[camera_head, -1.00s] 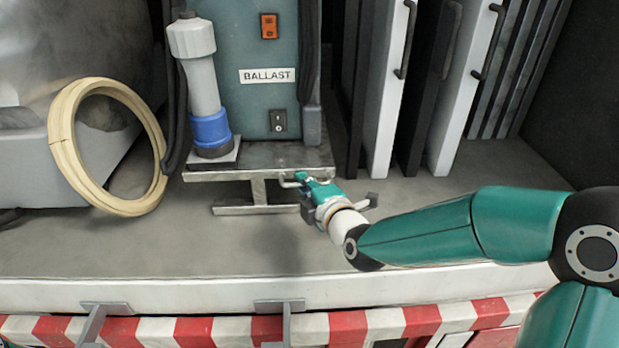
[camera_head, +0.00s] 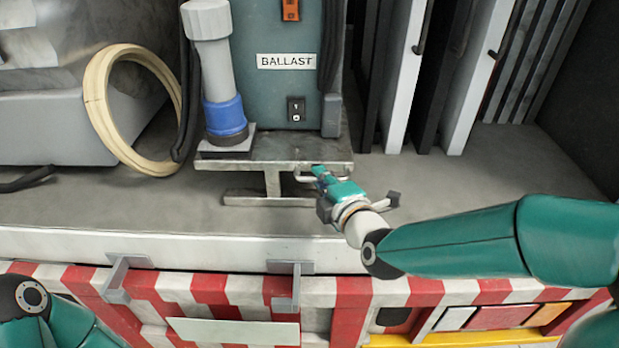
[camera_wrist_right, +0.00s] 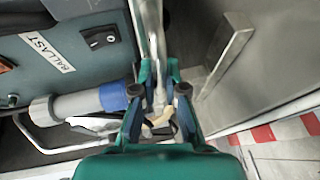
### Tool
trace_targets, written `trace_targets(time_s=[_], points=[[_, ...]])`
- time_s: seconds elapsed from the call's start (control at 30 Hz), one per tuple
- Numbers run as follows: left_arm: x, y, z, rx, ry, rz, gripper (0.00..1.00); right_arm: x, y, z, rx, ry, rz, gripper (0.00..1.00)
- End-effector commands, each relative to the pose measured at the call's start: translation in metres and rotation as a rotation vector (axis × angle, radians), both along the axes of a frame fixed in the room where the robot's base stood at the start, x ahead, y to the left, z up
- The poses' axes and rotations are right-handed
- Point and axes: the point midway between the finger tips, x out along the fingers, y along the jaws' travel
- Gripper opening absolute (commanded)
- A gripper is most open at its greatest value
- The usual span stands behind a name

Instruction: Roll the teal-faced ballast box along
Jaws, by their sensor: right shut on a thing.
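The ballast box (camera_head: 270,90) has a teal face with a "BALLAST" label and a black switch, and stands upright on a metal base (camera_head: 262,150) on the truck bed. It also shows at upper left in the right wrist view (camera_wrist_right: 82,30). My right gripper (camera_head: 322,179) is at the front right of the base, shut on its metal handle (camera_head: 304,178). In the right wrist view the fingers (camera_wrist_right: 158,100) close around a thin metal bar; the exact contact is partly hidden. My left arm shows at lower left, its gripper out of frame.
A grey pipe with a blue collar (camera_head: 224,115) stands on the base's left. White and dark upright panels (camera_head: 407,75) stand at right. The bed's front edge (camera_head: 190,248) is close, with striped boards and metal brackets (camera_head: 290,285) below.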

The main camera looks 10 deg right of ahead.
Motion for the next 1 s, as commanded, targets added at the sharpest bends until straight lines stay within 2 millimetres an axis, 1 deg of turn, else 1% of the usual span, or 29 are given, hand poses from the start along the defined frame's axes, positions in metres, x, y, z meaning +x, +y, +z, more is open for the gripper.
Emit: trace_targets(time_s=[0.03, 0.07, 0.1, 0.23, 0.27, 0.53, 0.67, 0.77, 1.0], points=[[0.0, 0.0, -0.001, 0.0, 0.0, 0.0, 0.0, -0.001, -0.004, -0.006, 0.003, 0.016, -0.011, 0.0], [0.0, 0.0, -0.001, 0.0, 0.0, 0.0, 0.0, 0.0, -0.003, -0.006, 0.004, 0.016, -0.01, 0.0], [0.0, 0.0, -0.001, 0.0, 0.0, 0.0, 0.0, 0.0, -0.003, -0.007, 0.004, 0.016, -0.008, 0.14], [0.0, 0.0, -0.001, 0.0, 0.0, 0.0, 0.0, 0.001, 0.0, -0.006, 0.004, 0.015, -0.003, 0.36], [0.0, 0.0, -0.001, 0.0, 0.0, 0.0, 0.0, 0.001, 0.001, -0.005, 0.004, 0.014, -0.001, 0.37], [0.0, 0.0, 0.0, 0.0, 0.0, 0.0, 0.0, 0.002, 0.005, -0.003, 0.003, 0.009, 0.008, 0.37], [0.0, 0.0, 0.0, 0.0, 0.0, 0.0, 0.0, -0.004, 0.005, 0.0, 0.004, 0.006, 0.009, 0.37], [0.0, 0.0, 0.0, 0.0, 0.0, 0.0, 0.0, -0.016, 0.002, 0.002, 0.004, 0.006, 0.009, 0.37], [0.0, 0.0, 0.0, 0.0, 0.0, 0.0, 0.0, -0.052, -0.004, 0.008, 0.002, 0.008, 0.008, 0.37]])
